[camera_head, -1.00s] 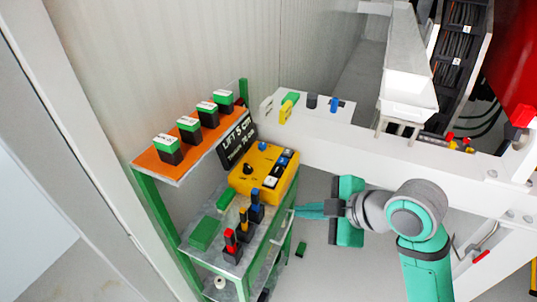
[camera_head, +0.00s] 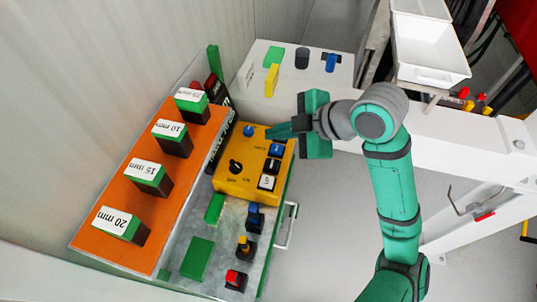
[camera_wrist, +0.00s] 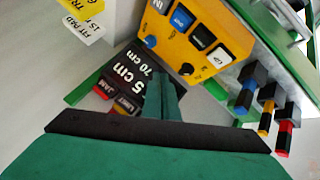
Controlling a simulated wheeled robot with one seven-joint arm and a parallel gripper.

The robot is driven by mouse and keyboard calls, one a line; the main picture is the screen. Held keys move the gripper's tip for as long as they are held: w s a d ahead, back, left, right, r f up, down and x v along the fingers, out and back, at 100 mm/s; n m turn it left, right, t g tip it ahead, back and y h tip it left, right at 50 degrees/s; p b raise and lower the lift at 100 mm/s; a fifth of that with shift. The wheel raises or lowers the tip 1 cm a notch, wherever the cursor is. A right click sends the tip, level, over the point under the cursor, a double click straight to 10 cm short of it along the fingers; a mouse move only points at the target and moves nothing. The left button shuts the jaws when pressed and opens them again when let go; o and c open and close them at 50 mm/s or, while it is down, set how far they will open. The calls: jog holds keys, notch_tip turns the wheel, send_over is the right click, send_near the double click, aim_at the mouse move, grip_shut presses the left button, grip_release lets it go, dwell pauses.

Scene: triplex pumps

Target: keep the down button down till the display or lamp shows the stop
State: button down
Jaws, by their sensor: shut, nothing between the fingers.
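The yellow control box (camera_head: 223,184) stands on the shelf at middle left, with a blue knob, a black selector and a column of blue, black and white buttons. It also shows in the wrist view (camera_wrist: 183,46), where the black button (camera_wrist: 201,36) has a label too small to read. My gripper (camera_head: 270,131) is shut and empty at the box's far end; contact with a button cannot be told. In the wrist view my gripper (camera_wrist: 160,82) overlaps the black display (camera_wrist: 128,70), which reads "5 cm" and "70 cm". JAM and LIMIT lamps (camera_wrist: 112,95) sit beside it; whether either is lit is unclear.
An orange shelf (camera_head: 120,190) holds several labelled blocks at left. Coloured pegs (camera_head: 245,245) stand on the lower bench near the box. A white beam (camera_head: 300,85) carries small coloured parts behind my gripper.

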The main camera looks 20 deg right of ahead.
aim_at(276, 166)
jog(key=shift+s+d+f, duration=0.1)
jog(key=shift+s+f, duration=0.1)
jog(key=shift+f, duration=2)
jog(key=shift+s+f, duration=0.15)
jog(key=shift+f, duration=2.05)
jog(key=shift+w, duration=0.15)
jog(key=shift+d, duration=0.1)
jog(key=shift+s+f, duration=0.1)
jog(key=shift+s, duration=0.1)
